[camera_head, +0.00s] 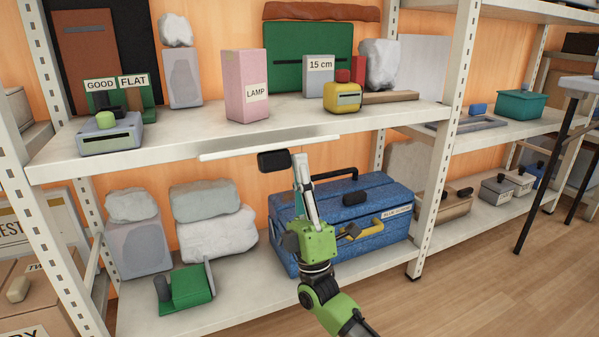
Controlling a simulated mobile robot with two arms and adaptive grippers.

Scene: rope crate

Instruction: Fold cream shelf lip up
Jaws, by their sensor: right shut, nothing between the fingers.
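The cream shelf lip (225,153) is a pale narrow strip along the front edge of the middle shelf. It juts out roughly level, a little below the board's top. A black rounded block (273,160) shows just under its middle; I cannot tell whether it is fixed to the lip. My right gripper (301,170) reaches up from below on a green wrist. Its fingers are shut and empty, with their tips just under the lip and to the right of the black block. Whether they touch either is unclear. My left gripper is not in view.
Below, a blue case (390,200) stands behind my right arm, with grey rocks (217,236) and a green block (190,288) leftward. A post (440,150) stands right.

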